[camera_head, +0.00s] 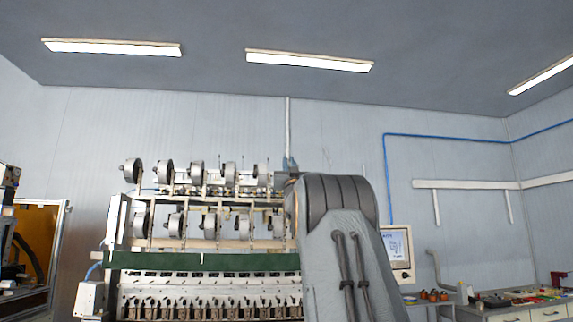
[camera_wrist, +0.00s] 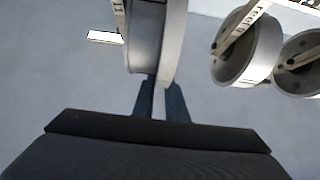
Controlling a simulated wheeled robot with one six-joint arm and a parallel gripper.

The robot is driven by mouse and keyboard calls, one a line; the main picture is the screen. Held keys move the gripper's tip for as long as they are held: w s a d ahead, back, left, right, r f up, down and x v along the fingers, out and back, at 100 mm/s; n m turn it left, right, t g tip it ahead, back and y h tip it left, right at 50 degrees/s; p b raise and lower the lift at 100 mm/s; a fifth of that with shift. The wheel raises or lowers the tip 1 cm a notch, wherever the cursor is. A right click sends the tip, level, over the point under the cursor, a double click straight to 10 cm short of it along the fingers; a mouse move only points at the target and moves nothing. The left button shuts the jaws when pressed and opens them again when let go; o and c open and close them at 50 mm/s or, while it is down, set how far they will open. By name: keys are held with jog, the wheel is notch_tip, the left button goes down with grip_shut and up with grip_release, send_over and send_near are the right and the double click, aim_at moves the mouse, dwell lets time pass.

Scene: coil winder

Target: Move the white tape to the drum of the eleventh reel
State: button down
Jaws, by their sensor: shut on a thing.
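In the wrist view my gripper (camera_wrist: 159,88) is shut on the white tape (camera_wrist: 173,42), a pale ring seen nearly edge-on that rises from between the fingertips. A grey reel drum (camera_wrist: 145,40) stands just left of the tape, with a labelled bar (camera_wrist: 120,14) at its left side. The tape and drum overlap in this view; I cannot tell whether the tape is around the drum or beside it. In the head view my arm hides the gripper and the right end of the reel rows.
Two more reels, one grey reel (camera_wrist: 240,52) and another (camera_wrist: 300,65), lie to the right in the wrist view. In the head view the winder carries two rows of reels above a green beam (camera_head: 200,261). A monitor (camera_head: 397,250) stands right of my arm.

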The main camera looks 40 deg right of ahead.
jog(key=shift+s+d, duration=0.35)
jog(key=shift+d, duration=0.25)
jog(key=c, duration=2)
grip_release()
jog(key=shift+c, duration=0.2)
jog(key=shift+b+v, duration=2.8)
jog(key=shift+b, duration=0.95)
jog(key=shift+s+a+r, duration=0.1)
jog(key=shift+s+r, duration=0.05)
jog(key=shift+r, duration=0.05)
